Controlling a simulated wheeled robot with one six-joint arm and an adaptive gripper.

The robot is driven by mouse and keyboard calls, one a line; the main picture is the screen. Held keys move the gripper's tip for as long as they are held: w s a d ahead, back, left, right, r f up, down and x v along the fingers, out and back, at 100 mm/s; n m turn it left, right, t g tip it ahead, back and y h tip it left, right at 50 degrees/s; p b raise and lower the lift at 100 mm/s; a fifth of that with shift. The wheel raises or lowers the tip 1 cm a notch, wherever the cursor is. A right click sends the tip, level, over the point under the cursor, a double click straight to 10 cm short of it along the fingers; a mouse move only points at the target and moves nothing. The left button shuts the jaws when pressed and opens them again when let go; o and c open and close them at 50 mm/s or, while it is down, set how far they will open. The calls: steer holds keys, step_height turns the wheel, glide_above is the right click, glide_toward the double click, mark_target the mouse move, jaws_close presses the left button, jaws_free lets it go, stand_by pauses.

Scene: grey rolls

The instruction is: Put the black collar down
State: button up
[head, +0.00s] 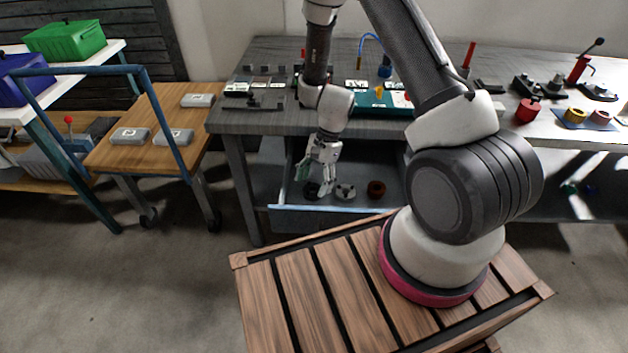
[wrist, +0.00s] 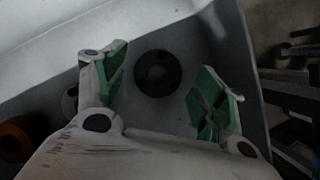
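The black collar (wrist: 158,73) is a dark ring with a hole. It lies on the floor of an open blue-grey drawer (head: 330,214), near a corner in the wrist view. In the head view the collar (head: 312,190) is partly hidden by my gripper. My gripper (head: 320,178) reaches down into the drawer. In the wrist view the green-padded fingers of my gripper (wrist: 166,88) are spread wide on either side of the collar, with a clear gap to it on both sides. Nothing is between the pads at their tips except the view of the collar beyond.
A grey collar (head: 345,191) and a brown-orange collar (head: 376,189) lie in the same drawer. The brown-orange one shows in the wrist view (wrist: 14,141). The drawer's walls stand close around my gripper. The workbench top (head: 262,122) above carries several tools and parts.

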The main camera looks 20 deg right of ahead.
steer(key=d+r+n+t, duration=0.1)
steer(key=d+r+n, duration=0.15)
steer(key=r, duration=0.95)
steer(key=d+r+n, duration=0.1)
steer(key=d+r, duration=0.3)
steer(key=r, duration=0.8)
steer(key=s+d+r+n+t+h, duration=0.2)
steer(key=s+d+r+n, duration=0.2)
steer(key=s+r, duration=0.5)
steer(key=s+d+r+n+t+h, duration=0.2)
steer(key=s+d+r+n+t, duration=0.1)
steer(key=s+r, duration=0.6)
steer(key=shift+s+d+r+n, duration=0.2)
steer(key=shift+s+d+n, duration=0.15)
steer(key=shift+d+n, duration=0.4)
